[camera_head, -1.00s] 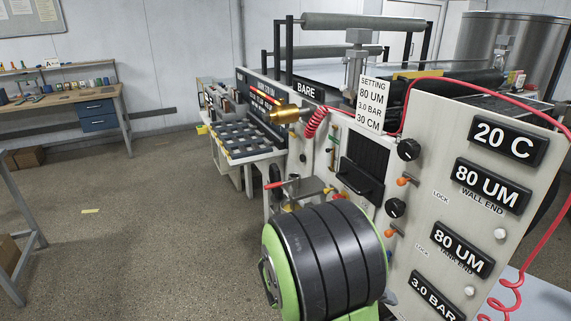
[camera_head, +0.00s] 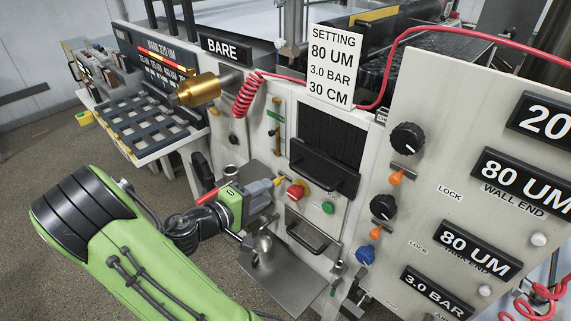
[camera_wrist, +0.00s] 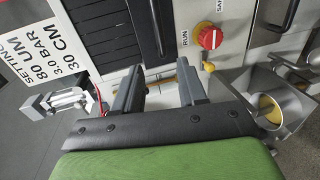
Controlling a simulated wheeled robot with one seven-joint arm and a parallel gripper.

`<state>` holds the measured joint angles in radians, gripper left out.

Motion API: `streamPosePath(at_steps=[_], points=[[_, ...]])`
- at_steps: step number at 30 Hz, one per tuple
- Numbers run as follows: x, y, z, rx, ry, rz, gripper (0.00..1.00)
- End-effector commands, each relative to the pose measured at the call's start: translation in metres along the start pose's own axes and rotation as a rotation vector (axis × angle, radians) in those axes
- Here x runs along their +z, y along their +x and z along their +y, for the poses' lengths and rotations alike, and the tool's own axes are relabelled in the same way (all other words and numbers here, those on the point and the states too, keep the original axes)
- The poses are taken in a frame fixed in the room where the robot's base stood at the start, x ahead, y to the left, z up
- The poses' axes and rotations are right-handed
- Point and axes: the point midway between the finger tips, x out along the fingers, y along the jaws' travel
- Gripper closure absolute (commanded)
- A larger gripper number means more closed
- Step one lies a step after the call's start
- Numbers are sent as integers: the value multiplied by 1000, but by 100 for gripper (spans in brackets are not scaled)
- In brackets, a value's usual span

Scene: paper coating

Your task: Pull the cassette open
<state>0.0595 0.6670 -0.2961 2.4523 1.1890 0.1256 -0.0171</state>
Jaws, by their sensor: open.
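Two front parts of the machine could be the cassette; I cannot tell which. One is a black slatted panel (camera_head: 326,136) with a black bar handle (camera_head: 322,171) along its bottom; the slats also show in the wrist view (camera_wrist: 103,35). The other is a pale drawer front below it with a black handle (camera_head: 308,236). Both appear shut. My gripper (camera_wrist: 160,88) is open and empty, with its fingers pointing at the machine front below the slatted panel. In the head view it is left of the drawer, apart from both handles; its fingertips are hard to make out there.
A red knob (camera_head: 296,190), a green button (camera_head: 327,208) and a blue knob (camera_head: 365,256) sit close by. A metal cup (camera_wrist: 268,108) is beside my gripper.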

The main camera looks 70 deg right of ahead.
Motion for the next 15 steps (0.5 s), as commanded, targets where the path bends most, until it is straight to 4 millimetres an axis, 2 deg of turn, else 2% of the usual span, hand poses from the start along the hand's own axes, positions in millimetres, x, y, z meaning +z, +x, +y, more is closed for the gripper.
streamPosePath(at_steps=[5, 15], points=[[2, 32, 0, 0, 1, -9, 59], [2, 118, 0, -1, 4, -7, 59]])
